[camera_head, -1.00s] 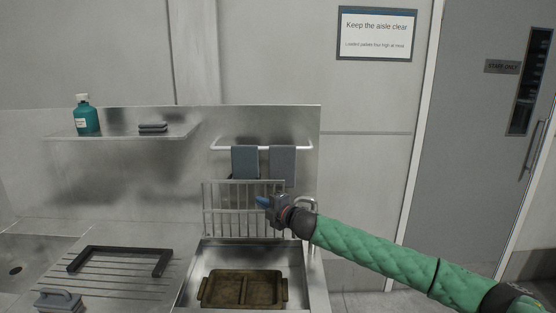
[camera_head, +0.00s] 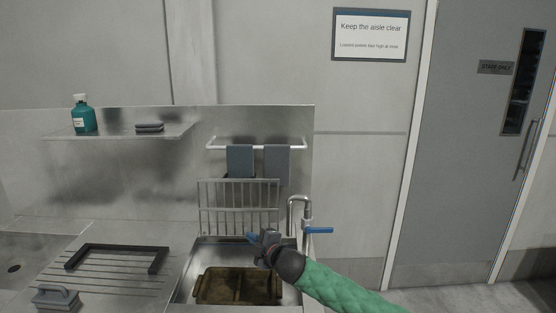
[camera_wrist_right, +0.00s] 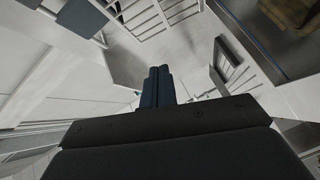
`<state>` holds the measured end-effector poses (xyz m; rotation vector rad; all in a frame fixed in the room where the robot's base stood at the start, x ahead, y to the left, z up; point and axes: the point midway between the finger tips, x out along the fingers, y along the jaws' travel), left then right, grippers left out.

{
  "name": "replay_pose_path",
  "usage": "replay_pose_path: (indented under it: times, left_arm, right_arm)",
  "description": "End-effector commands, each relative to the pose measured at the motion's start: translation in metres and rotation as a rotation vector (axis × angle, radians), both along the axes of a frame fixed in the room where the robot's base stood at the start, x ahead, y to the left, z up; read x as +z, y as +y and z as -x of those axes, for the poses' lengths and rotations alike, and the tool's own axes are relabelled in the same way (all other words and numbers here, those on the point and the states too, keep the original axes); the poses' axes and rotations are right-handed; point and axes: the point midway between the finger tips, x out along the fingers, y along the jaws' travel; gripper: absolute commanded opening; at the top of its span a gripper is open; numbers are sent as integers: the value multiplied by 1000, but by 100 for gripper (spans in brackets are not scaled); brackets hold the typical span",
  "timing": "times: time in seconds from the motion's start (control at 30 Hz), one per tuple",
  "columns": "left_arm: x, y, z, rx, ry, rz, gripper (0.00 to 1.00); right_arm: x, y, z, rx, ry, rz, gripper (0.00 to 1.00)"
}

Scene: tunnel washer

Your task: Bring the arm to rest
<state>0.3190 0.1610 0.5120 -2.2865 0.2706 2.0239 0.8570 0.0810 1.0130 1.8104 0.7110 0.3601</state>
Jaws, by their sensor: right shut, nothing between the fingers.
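My right arm, in a green quilted sleeve, comes in from the lower right in the head view. Its gripper (camera_head: 255,239) is over the right part of the sink, above the brown tray, and is shut and empty. The right wrist view shows its two blue fingers (camera_wrist_right: 158,86) side by side, pressed together with nothing between them. My left gripper is not in view.
A wire rack (camera_head: 238,207) stands behind, below two grey cloths (camera_head: 240,160).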

Motion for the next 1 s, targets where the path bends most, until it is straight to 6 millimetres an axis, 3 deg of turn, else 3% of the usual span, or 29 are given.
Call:
replay_pose_path:
  times: [0.17, 0.47, 0.77, 1.0]
  left_arm:
    - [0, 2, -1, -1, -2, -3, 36]
    - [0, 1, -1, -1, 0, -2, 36]
    - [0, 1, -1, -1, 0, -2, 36]
    - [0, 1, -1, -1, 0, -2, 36]
  right_arm:
    - [-29, -1, 35, -62, 124, -79, 0]
    - [-72, -21, 89, -192, 333, -195, 0]
    - [-114, -56, 148, -343, 545, -297, 0]
    - [-149, -94, 200, -481, 714, -367, 0]
